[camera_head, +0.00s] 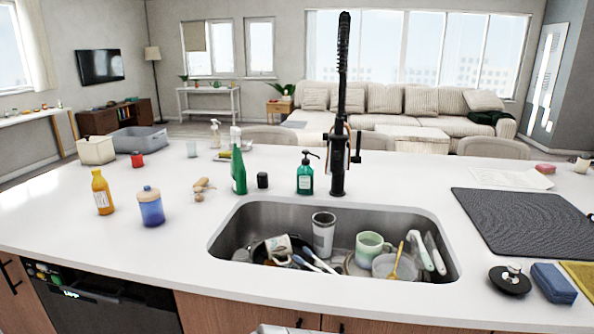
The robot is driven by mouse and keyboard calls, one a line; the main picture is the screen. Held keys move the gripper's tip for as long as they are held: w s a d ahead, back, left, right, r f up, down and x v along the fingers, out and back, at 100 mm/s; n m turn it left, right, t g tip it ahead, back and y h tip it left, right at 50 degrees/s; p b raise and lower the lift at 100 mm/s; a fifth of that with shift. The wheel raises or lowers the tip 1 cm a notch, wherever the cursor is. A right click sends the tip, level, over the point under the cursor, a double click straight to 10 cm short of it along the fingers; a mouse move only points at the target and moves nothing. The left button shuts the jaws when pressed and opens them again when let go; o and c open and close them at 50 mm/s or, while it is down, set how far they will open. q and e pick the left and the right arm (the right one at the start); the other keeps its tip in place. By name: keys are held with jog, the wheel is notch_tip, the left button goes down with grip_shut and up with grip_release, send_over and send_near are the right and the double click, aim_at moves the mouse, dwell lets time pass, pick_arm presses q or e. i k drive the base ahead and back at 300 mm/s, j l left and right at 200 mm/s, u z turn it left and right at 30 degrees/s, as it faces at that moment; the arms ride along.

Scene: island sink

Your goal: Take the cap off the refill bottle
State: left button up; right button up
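No bottle carries a readable "refill" label, so I cannot tell for certain which is the refill bottle. A tall green bottle (238,170) with a pale top stands upright behind the sink's left end. A yellow-orange bottle (102,193) with a cap of similar colour stands upright at the left of the counter. A dark green pump bottle (305,178) with a black pump head stands just left of the faucet.
The sink (222,240) holds cups, a bowl and several utensils. A black faucet (338,170) rises behind it. A blue jar (150,207) and a small black container (262,180) stand nearby. A dark mat (525,220) lies at right. The front-left counter is clear.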

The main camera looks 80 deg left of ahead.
aim_at(99, 186)
jog(key=u, duration=3.95)
jog(key=i+j+z, duration=0.15)
jog(key=i+j, duration=0.2)
jog(key=i+j+z, duration=0.2)
jog(key=j, duration=0.25)
jog(key=i+j+z, duration=0.15)
jog(key=i+j, duration=0.2)
jog(key=j, duration=0.15)
